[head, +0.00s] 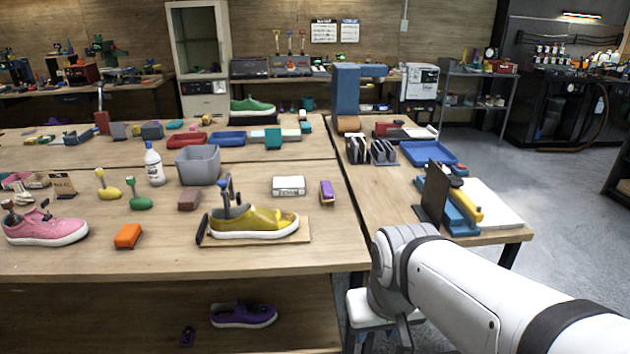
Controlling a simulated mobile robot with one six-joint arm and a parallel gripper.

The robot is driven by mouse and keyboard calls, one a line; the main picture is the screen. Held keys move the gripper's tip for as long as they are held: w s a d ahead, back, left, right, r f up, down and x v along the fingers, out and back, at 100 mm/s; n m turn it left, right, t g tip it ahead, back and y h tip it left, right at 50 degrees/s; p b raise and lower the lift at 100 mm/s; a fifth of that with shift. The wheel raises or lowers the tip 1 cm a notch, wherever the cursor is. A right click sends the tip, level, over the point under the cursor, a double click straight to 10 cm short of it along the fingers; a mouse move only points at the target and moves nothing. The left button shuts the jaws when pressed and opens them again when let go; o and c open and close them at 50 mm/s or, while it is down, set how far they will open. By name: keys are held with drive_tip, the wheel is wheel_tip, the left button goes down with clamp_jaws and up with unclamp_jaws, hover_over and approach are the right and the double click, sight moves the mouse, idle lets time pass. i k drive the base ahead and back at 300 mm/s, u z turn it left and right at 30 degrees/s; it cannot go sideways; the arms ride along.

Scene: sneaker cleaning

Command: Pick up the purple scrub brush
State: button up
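The purple scrub brush appears to be the small block (327,193) with a purple top and a tan-orange side. It lies on the wooden table (300,258) near its right edge, to the right of a white box. My gripper is not visible, and nothing is seen touching the brush.
A yellow sneaker (255,222) sits on a board left of the brush. The white box (289,185), a grey bin (198,165) and a white bottle (154,165) stand nearby. A purple sneaker (243,315) is on the lower shelf. The tabletop in front of the brush is clear.

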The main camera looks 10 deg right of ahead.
sight(327, 196)
drive_tip(key=i, duration=1)
drive_tip(key=z, duration=0.05)
